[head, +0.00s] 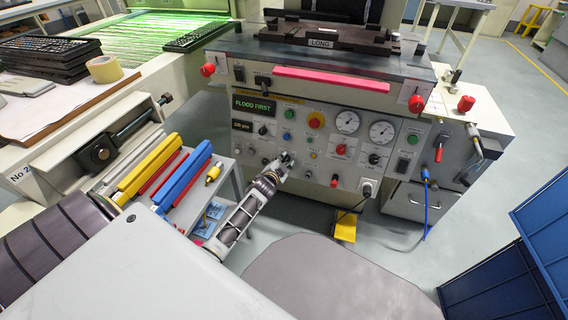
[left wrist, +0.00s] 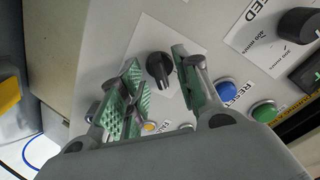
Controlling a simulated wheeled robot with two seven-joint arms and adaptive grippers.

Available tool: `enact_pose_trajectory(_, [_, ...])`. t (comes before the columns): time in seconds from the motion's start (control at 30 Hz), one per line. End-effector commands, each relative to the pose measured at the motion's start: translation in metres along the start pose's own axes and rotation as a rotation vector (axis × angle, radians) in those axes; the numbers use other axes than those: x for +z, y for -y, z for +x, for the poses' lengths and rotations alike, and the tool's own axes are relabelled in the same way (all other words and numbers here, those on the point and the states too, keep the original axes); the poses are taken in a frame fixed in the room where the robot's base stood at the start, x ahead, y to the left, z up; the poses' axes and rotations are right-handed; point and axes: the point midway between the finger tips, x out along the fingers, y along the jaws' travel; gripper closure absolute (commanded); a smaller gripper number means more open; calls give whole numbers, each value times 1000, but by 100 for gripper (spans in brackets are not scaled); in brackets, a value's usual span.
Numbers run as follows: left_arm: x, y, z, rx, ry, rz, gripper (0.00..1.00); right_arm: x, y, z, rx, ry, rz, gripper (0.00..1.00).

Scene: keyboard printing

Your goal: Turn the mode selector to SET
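The control panel (head: 325,155) faces me in the head view. My left gripper (head: 285,162) is at the panel's lower left part, below the blue button (head: 288,137). In the left wrist view, a black knob (left wrist: 159,70) with a pointer bar sits on a white label plate (left wrist: 147,42). I cannot read the plate's markings or tell which setting the pointer is at. In the head view this knob is hidden by the gripper. My right gripper is out of view.
The blue RESET button (left wrist: 227,91) and a green button (left wrist: 264,111) are close to the right finger. A yellow lamp (left wrist: 150,127) is below. A display (head: 254,106) reads FLOOD FIRST. A red knob (head: 340,149) and two gauges (head: 365,128) are further right.

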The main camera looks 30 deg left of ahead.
Motion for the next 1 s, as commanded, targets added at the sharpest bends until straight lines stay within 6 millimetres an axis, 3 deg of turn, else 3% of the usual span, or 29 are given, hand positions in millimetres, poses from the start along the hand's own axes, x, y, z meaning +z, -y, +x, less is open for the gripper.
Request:
enact_pose_trajectory(0.2, [0, 0, 0, 0, 0, 0, 67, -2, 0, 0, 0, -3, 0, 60])
enact_pose_trajectory(0.47, [0, 0, 0, 0, 0, 0, 99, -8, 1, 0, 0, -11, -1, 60])
enact_pose_trajectory(1.0, [-1, 0, -1, -2, 0, -57, 100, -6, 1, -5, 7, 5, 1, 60])
